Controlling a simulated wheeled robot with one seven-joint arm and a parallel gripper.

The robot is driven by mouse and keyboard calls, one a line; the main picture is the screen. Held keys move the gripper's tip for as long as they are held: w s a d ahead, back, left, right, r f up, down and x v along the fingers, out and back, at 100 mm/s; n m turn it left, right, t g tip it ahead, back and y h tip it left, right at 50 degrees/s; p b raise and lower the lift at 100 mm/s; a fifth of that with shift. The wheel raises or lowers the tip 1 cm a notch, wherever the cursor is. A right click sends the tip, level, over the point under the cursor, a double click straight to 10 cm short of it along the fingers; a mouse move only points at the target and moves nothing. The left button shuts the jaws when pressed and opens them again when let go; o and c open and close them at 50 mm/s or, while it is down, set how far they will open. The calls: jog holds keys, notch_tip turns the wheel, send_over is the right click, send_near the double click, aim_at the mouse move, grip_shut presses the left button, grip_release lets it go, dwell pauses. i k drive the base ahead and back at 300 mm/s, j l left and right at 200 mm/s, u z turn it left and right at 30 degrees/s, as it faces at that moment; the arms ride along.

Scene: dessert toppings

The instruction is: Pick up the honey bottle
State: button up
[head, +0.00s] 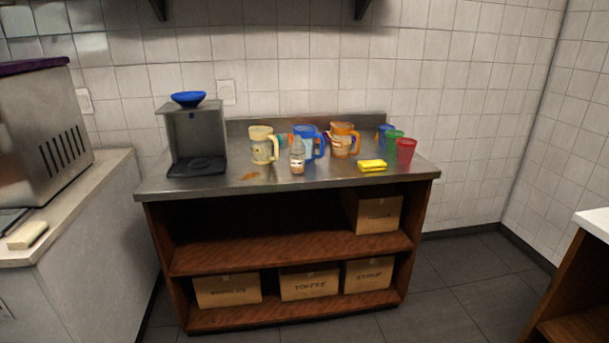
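A small clear bottle (297,155) with a pale top and an amber-brown lower part stands upright near the front middle of the metal counter (215,183). It is the only bottle I can make out; its label is too small to read, so I cannot confirm that it is honey. A cream pitcher (261,146) stands just to its left. A blue pitcher (305,136) stands close behind it and an orange pitcher (341,141) to its right. My gripper is not in view.
A grey dispenser (196,136) with a blue bowl (188,99) stands at left. A yellow sponge (371,165), green cup (393,141) and red cup (405,150) are at right. A brown spill (249,176) lies in front. Cardboard boxes (309,285) fill the lower shelf. Floor (470,275) is free at right.

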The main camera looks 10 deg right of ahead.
aim_at(297, 148)
jog(key=i+j+z, duration=0.35)
jog(key=j, duration=0.45)
jog(key=j+z, duration=0.3)
jog(key=j, duration=0.55)
jog(key=j+z, duration=0.35)
jog(key=j, duration=0.55)
jog(key=i, duration=0.05)
